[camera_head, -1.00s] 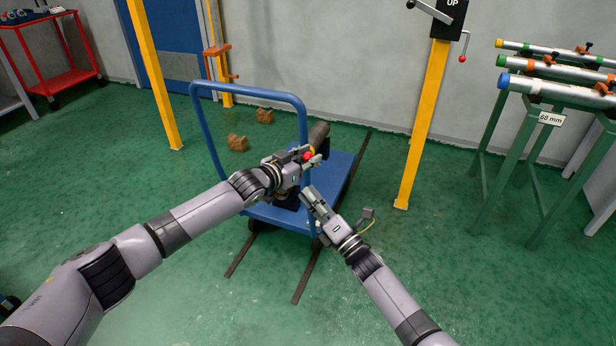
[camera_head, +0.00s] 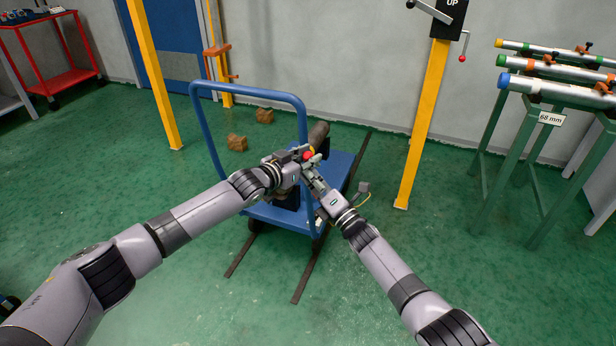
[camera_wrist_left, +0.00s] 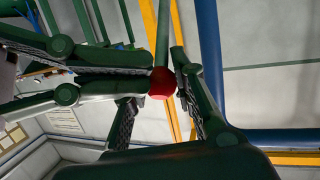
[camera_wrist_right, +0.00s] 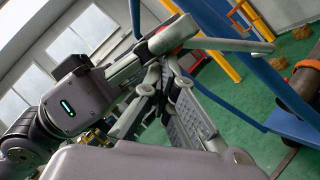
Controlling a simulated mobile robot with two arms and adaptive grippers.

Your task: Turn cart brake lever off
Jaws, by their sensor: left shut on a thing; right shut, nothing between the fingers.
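The blue cart (camera_head: 336,180) stands on the floor with its tall handle (camera_head: 250,94) toward the left. The brake lever's red knob (camera_head: 308,156) shows at the tip of my left gripper (camera_head: 304,154). In the left wrist view the red knob (camera_wrist_left: 162,83) on a green rod sits between the fingers of my left gripper (camera_wrist_left: 168,88), which is shut on it. My right gripper (camera_head: 312,178) is shut and empty, close below the left one. In the right wrist view its fingertips (camera_wrist_right: 160,72) are close to the left gripper's fingers; contact is unclear. The lever's base is hidden.
A dark pipe (camera_head: 319,134) lies on the cart. Floor rails (camera_head: 314,262) run under it. Yellow posts (camera_head: 422,130) stand on both sides. A green rack (camera_head: 530,170) with capped pipes is at the right, a red trolley (camera_head: 60,80) at far left. The front floor is clear.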

